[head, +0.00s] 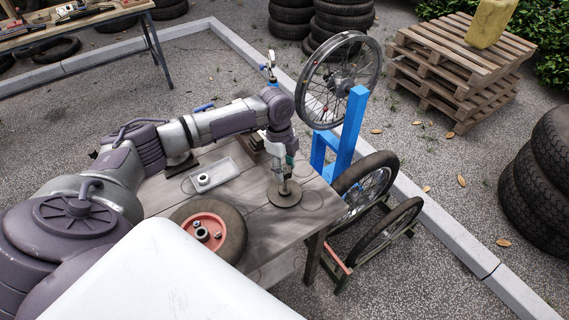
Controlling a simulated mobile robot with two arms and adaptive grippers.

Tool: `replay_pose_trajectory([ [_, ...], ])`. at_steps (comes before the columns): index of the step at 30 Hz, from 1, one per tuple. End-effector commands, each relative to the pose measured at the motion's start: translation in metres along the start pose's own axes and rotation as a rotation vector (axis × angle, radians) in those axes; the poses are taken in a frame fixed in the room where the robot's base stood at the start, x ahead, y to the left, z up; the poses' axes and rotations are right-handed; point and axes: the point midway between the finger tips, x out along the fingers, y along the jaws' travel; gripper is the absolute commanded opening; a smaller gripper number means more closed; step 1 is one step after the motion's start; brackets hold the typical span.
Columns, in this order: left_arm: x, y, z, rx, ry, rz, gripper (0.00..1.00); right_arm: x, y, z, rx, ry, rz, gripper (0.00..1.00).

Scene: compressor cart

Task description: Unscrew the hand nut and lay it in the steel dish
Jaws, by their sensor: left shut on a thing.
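My left gripper (286,175) points down over the right part of the grey table and is shut at the upright stem of a round brownish base (285,198). What it grips seems to be the hand nut, but the fingers mostly hide it. I cannot tell if it is still on the thread. The steel dish (222,181) is a shallow rectangular tray left of the gripper. A small pale ring (203,179) lies in it. My right gripper is not in view.
A tyred wheel with a red hub (205,229) lies on the table (262,236) near its front. A blue stand (347,135) with a spoked wheel (338,75) rises behind the table's right edge. More wheels (366,187) stand beside it. Pallets (462,55) are farther off.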

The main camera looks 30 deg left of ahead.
Motion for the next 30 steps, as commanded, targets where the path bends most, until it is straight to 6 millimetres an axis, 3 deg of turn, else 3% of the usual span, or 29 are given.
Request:
replay_pose_trajectory([
  [9, 0.001, 0.001, 0.000, -0.005, 0.000, 0.002, 0.04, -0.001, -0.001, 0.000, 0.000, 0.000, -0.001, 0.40],
  [21, -0.001, 0.002, -0.001, -0.156, 0.000, -0.015, 0.04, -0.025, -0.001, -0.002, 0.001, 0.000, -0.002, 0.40],
  [30, 0.001, 0.001, 0.000, -0.201, -0.001, -0.021, 0.04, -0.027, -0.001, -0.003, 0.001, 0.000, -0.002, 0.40],
])
